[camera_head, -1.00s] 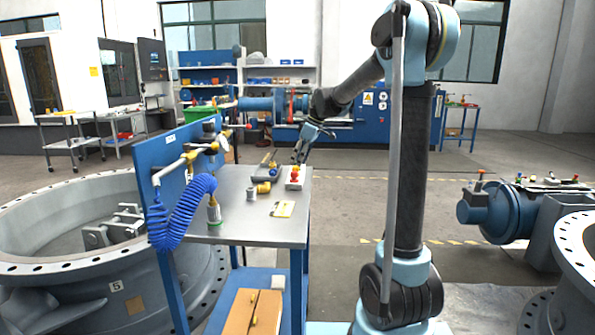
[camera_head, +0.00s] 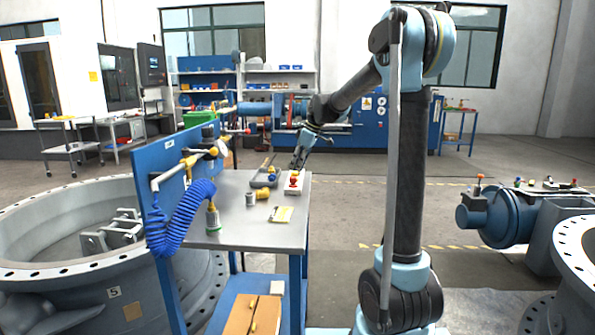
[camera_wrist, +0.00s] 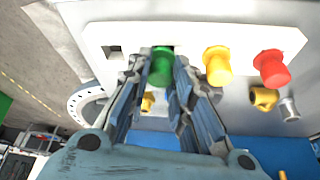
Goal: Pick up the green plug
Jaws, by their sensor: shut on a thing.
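The green plug (camera_wrist: 161,67) is between the two fingers of my gripper (camera_wrist: 160,88) in the wrist view, and the fingers are shut on it. Its far end overlaps the white holder (camera_wrist: 132,35); I cannot tell whether it is seated or lifted clear. A yellow plug (camera_wrist: 218,66) and a red plug (camera_wrist: 271,68) stand in the holder to its right. In the head view my gripper (camera_head: 298,163) is at the back of the white holder (camera_head: 286,214) or just above it; the green plug cannot be made out there.
A blue coiled hose (camera_head: 185,222) hangs at the bench's left side. A large grey flanged valve body (camera_head: 60,230) stands left of the bench.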

